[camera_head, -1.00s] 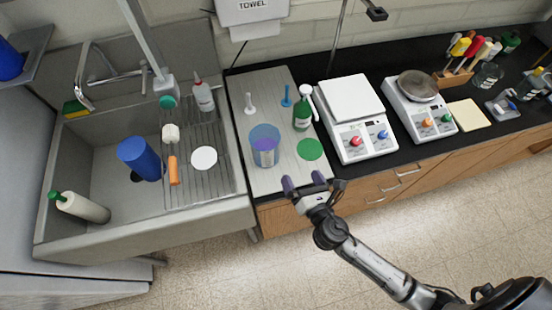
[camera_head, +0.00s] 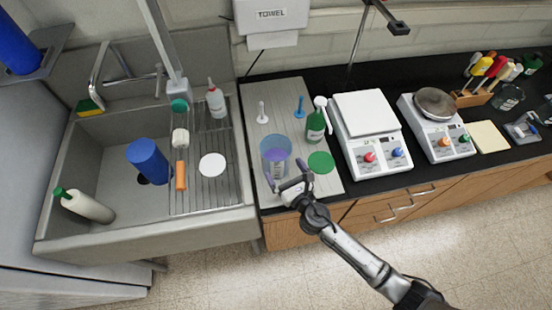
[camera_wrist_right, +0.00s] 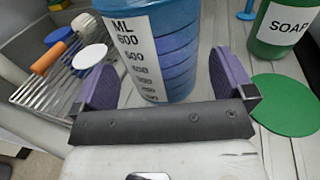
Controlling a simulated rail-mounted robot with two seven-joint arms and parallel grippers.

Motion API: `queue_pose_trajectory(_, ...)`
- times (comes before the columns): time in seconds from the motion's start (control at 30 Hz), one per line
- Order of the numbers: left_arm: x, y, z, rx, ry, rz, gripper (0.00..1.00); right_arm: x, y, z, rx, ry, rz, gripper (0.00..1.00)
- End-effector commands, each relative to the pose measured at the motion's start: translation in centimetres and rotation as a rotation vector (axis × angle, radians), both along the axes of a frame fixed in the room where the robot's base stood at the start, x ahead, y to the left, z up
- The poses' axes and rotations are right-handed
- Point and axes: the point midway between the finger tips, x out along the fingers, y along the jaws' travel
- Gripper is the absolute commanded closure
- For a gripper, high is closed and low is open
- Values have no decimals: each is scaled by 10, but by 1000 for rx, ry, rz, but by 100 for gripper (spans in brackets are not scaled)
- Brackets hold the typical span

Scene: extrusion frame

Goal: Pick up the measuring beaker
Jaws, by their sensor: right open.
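The measuring beaker (camera_head: 275,153) is a clear bluish cylinder standing upright on the grey drainboard beside the sink. In the right wrist view the beaker (camera_wrist_right: 158,50) shows a white scale marked ML and stands between the two purple finger pads. My right gripper (camera_head: 287,180) is open, with its fingers on either side of the beaker's near side; it also shows in the right wrist view (camera_wrist_right: 168,80). My left gripper is not in view.
A green soap bottle (camera_head: 316,124) and a flat green disc (camera_head: 321,162) are right of the beaker. A white scale (camera_head: 369,130) stands farther right. The sink (camera_head: 110,205) is left, with a blue cylinder (camera_head: 148,162) and an orange-handled brush (camera_head: 181,176).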

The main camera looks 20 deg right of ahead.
Motion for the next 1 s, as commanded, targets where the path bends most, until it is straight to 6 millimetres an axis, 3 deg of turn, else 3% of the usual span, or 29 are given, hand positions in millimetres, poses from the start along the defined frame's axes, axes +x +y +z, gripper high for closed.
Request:
queue_pose_trajectory(0.33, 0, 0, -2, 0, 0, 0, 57, 42, 6, -4, 1, -1, 0, 0)
queue_pose_trajectory(0.7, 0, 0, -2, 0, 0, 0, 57, 49, 7, -4, 1, 0, 0, 0)
queue_pose_trajectory(1.0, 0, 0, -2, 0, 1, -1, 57, 49, 7, -4, 1, 0, 0, 27)
